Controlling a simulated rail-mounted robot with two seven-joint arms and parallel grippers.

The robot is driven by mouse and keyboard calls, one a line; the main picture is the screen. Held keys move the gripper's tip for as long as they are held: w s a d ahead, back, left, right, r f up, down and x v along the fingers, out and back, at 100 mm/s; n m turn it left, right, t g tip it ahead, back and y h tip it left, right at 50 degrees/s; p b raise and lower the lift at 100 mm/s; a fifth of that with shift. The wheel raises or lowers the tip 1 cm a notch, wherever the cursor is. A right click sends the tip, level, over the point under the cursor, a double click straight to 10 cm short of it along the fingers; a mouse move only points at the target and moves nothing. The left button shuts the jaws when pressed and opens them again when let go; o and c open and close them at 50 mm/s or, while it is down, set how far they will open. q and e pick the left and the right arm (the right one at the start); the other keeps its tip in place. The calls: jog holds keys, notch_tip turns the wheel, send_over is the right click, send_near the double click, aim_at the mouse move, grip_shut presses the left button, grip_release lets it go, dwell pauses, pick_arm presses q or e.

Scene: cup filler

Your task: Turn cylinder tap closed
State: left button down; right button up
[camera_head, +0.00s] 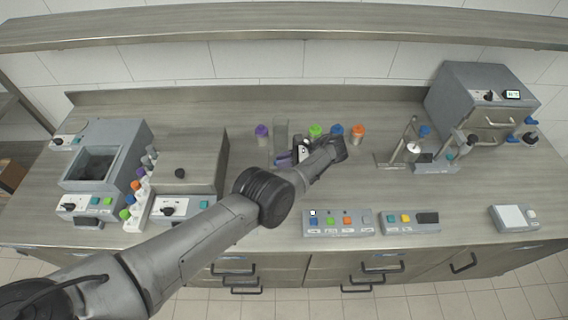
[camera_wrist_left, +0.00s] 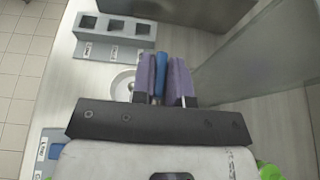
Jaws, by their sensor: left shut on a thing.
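A pale round dish or opening (camera_wrist_left: 122,84) shows just left of the fingers. The tap's body and its turn angle are mostly hidden by my gripper. My right gripper is not in view.
Purple-capped (camera_head: 262,131), green-capped (camera_head: 315,131) and orange-capped (camera_head: 357,132) cylinders stand behind. A clear cylinder (camera_head: 281,132) is beside them. A button panel (camera_head: 338,228) lies at the front. Grey machines stand left (camera_head: 110,150) and right (camera_head: 480,95). A grey slotted block (camera_wrist_left: 113,38) shows in the wrist view.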

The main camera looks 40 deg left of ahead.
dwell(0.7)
pick_arm(q)
jog(key=c, duration=1.2)
grip_release()
jog(key=shift+r, duration=0.1)
jog(key=shift+o, duration=0.2)
jog(key=shift+r, duration=0.1)
